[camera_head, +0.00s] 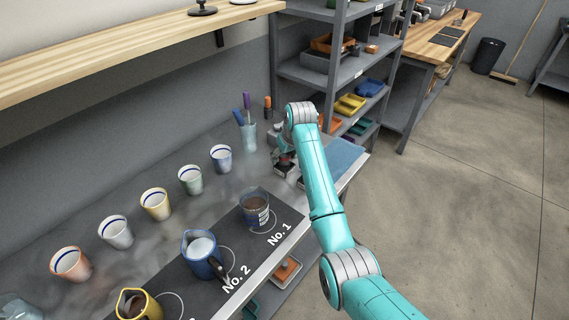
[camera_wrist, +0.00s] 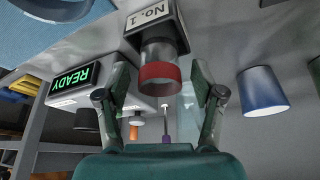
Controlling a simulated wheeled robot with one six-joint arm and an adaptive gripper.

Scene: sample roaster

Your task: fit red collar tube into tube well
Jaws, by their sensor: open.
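The red collar tube (camera_wrist: 160,74) is a clear tube with a red collar. In the wrist view, which looks upside down, its glass body meets a small block with a "No. 1" label (camera_wrist: 150,19). I cannot tell whether this block is the tube well, or how deep the tube sits. My gripper (camera_wrist: 160,80) is open, with one finger on each side of the collar and visible gaps. In the head view my gripper (camera_head: 283,144) is small, over a dark block (camera_head: 286,168) at the bench's far end; a little red shows beneath it.
A box with a green READY display (camera_wrist: 72,84) stands beside the tube. A holder with pens (camera_head: 248,135) is close behind. Several cups (camera_head: 221,158) line the bench; a glass beaker (camera_head: 254,207) and blue jug (camera_head: 202,255) stand on the dark mat. A shelf (camera_head: 150,50) overhangs.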

